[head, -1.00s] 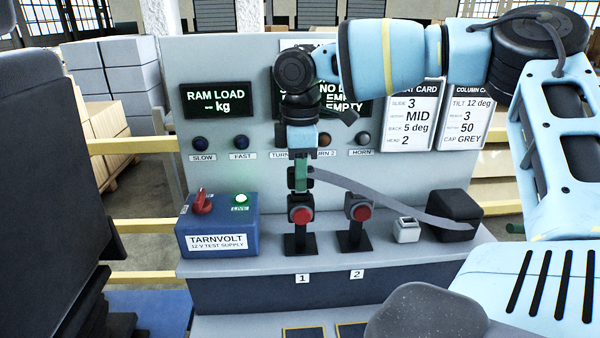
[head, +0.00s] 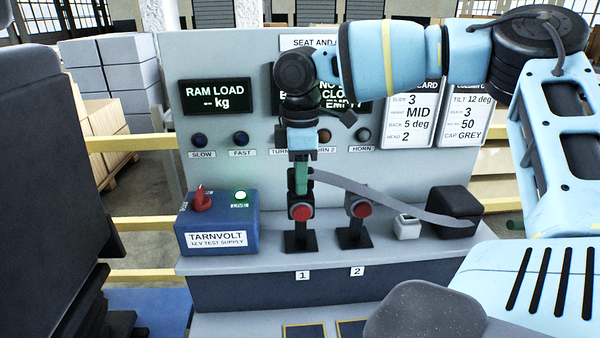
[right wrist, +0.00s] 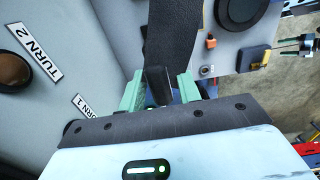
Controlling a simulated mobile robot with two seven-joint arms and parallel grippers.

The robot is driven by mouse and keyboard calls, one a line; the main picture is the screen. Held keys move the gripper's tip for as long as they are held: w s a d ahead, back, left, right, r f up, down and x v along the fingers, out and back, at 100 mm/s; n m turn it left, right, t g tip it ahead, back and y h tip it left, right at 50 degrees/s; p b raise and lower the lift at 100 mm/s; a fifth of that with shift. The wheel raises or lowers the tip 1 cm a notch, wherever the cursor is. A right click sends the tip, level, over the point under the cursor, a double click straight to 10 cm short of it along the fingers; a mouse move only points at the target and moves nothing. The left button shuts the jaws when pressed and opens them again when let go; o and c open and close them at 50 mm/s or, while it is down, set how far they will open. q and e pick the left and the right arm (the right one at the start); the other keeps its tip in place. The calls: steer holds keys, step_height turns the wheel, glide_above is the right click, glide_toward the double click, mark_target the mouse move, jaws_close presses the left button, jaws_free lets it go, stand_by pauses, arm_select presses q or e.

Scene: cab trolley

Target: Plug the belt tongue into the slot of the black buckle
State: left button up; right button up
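My right gripper (head: 301,186) points down right above the buckle on stand 1 (head: 300,212), a dark buckle with a red button. In the right wrist view its green fingers (right wrist: 158,95) are closed on the dark belt tongue (right wrist: 157,84). The grey belt (head: 385,197) runs from the tongue to the black box at the right. The fingers hide the tongue's tip and the slot, so I cannot tell whether the tip is inside. A similar red-button buckle (head: 360,209) stands at 2.
A blue test supply box (head: 217,224) with a red knob and lit green lamp stands left. A small light block (head: 407,227) and the black belt box (head: 455,211) stand right. The upright grey panel (head: 222,142) with labelled buttons is close behind.

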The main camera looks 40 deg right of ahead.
steer(key=shift+o, duration=0.7)
step_height(320, 180, up, 6)
steer(key=shift+r, duration=0.1)
arm_select(q)
steer(key=shift+f, duration=0.2)
arm_select(e)
steer(key=shift+r, duration=0.85)
steer(key=o, duration=1.3)
steer(key=shift+c, duration=0.2)
arm_select(q)
steer(key=shift+t, duration=0.4)
steer(key=shift+w+r+p, duration=0.5)
steer(key=shift+w+r, duration=0.2)
steer(key=shift+r, duration=0.25)
steer(key=shift+w+r+p, duration=0.5)
steer(key=shift+w+r, duration=0.2)
steer(key=shift+r, duration=0.25)
arm_select(e)
step_height(320, 180, up, 9)
